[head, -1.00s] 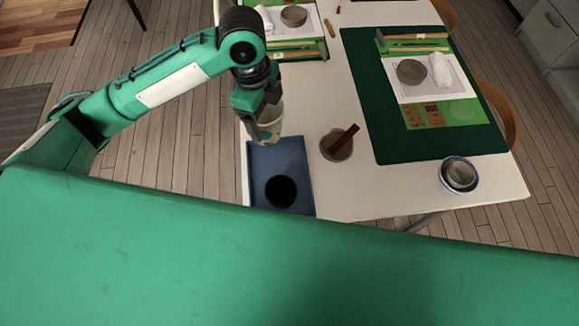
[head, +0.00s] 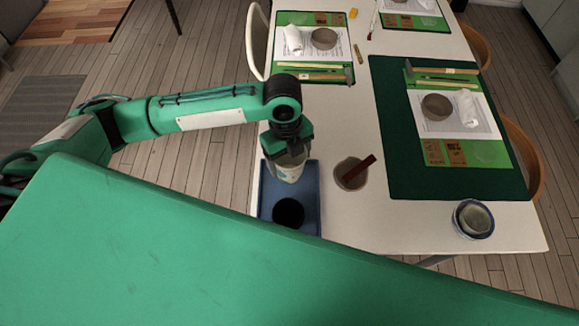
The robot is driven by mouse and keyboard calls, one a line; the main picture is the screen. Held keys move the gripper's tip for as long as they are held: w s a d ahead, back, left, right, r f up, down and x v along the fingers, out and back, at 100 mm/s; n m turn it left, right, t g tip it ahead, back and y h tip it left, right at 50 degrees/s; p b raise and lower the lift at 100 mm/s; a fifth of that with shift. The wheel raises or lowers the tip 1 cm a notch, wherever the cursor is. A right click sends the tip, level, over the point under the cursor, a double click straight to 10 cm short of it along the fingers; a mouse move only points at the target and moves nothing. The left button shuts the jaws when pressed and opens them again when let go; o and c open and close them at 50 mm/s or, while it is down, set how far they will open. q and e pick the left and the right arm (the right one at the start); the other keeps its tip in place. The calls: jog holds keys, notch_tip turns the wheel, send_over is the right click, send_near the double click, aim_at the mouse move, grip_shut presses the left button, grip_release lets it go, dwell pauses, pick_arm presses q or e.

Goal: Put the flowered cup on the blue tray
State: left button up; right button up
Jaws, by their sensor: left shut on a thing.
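The flowered cup (head: 290,171) is pale with a darker pattern, seen in the head view. My left gripper (head: 288,158) is shut on it from above, near its rim. The cup is over the far half of the blue tray (head: 307,197). I cannot tell whether its base touches the tray. A black round bowl or cup (head: 288,212) is on the near part of the tray. My right gripper is not in view.
A grey bowl with a dark red stick (head: 350,180) stands right of the tray. A blue-rimmed bowl (head: 473,219) is near the table's right corner. A dark green mat (head: 400,168) holds a place setting. My green body covers the foreground.

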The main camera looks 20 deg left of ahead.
pick_arm(q)
notch_tip(320, 180, down, 6)
jog(key=shift+r, duration=0.25)
jog(key=shift+f, duration=0.1)
jog(key=shift+f, duration=0.1)
jog(key=o, duration=1.1)
notch_tip(320, 180, up, 12)
jog(key=a+b, duration=0.1)
jog(key=shift+w, duration=0.45)
